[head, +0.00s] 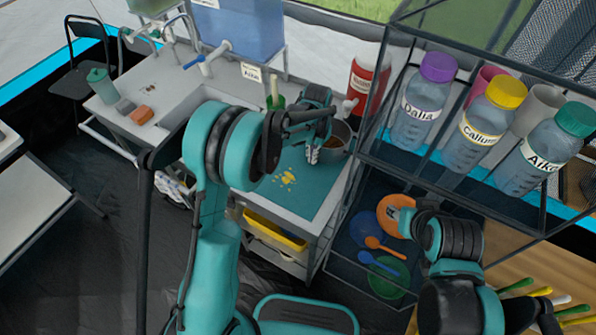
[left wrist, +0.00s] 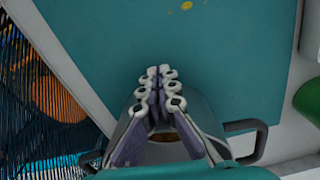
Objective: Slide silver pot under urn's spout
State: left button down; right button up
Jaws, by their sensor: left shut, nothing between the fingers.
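The silver pot (head: 336,140) stands at the back right of the teal-topped counter, just below the red urn (head: 362,85). The urn's pale spout (head: 348,105) is close above the pot; I cannot tell whether it is directly over it. My left gripper (head: 313,154) is shut and empty, at the pot's left front side, partly covering it. In the left wrist view the shut fingers (left wrist: 160,85) lie across the pot (left wrist: 205,125), with a dark handle on each side and something brown inside. Contact is unclear. My right arm shows at lower right; its fingers are not visible.
Yellow bits (head: 287,178) lie on the teal mat (head: 305,190). A green bottle (head: 275,95) stands behind. A rack of labelled bottles (head: 468,130) is close on the right. Plates and spoons lie below it. The mat's front is mostly clear.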

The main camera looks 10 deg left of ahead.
pick_arm(q)
jog(key=shift+w+d, duration=0.5)
jog(key=shift+w, duration=0.4)
jog(key=shift+r, duration=0.1)
